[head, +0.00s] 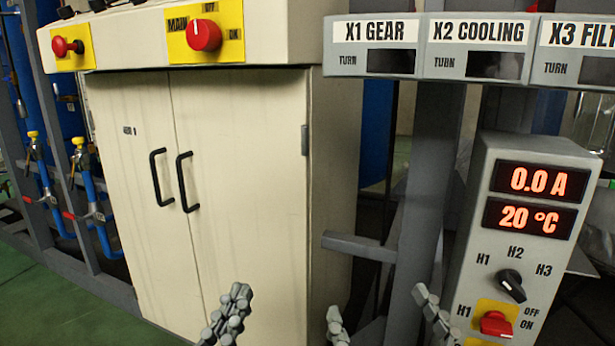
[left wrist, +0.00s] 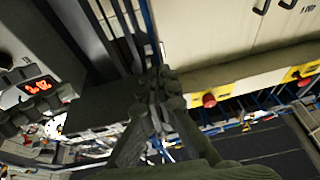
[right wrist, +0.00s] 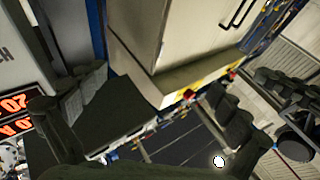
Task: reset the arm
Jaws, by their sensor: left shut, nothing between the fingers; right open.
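My left gripper (head: 228,314) shows at the bottom of the head view, in front of the beige cabinet. Its fingers are together with nothing between them; they also meet in the left wrist view (left wrist: 160,88). My right gripper (head: 384,312) is at the bottom of the head view, right of the left one. Its two fingers stand wide apart and empty, also in the right wrist view (right wrist: 165,102). The right finger is in front of the lower left edge of the grey heater box. Most of both arms is out of the head view.
The beige cabinet (head: 240,190) has two closed doors with black handles. A red MAIN knob (head: 204,35) sits above it. The grey heater box (head: 478,200) reads 0.0 A and 20 °C, with a black selector (head: 511,284) and red switch (head: 495,324). Green floor (head: 50,290) is clear at left.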

